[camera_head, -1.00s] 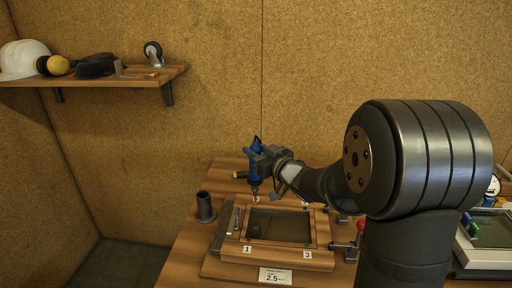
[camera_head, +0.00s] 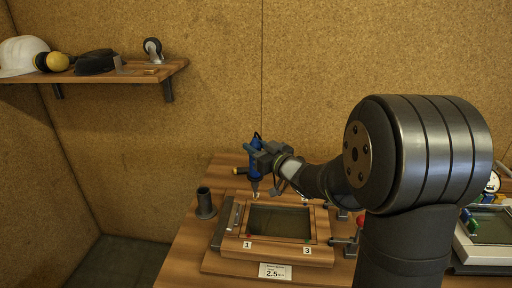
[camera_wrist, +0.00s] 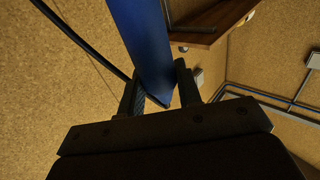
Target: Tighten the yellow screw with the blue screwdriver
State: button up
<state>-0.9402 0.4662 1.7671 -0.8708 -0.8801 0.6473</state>
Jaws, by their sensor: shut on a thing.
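My gripper (camera_head: 267,158) is shut on the blue screwdriver (camera_head: 255,145) above the far left part of the wooden glass frame (camera_head: 232,253). The screwdriver is close to upright, with its bit pointing down at the frame's far left corner. Whether the tip touches a screw there cannot be told. In the wrist view the blue screwdriver body (camera_wrist: 140,40) stands between the two fingers of my gripper (camera_wrist: 160,88). The yellow screw cannot be made out. A red spot shows near label 1 and a green one near label 3.
A dark cylindrical holder (camera_head: 205,204) stands on the table left of the frame. A red-knobbed clamp (camera_head: 350,240) is at the frame's right. A sign reading 2.5 (camera_head: 275,271) is at the front. A wall shelf (camera_head: 120,78) holds a helmet and other items.

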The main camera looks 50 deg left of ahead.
jog(key=shift+f, duration=0.8)
dwell(3.2)
jog(key=shift+r, duration=3.15)
jog(key=shift+s+a, duration=0.1)
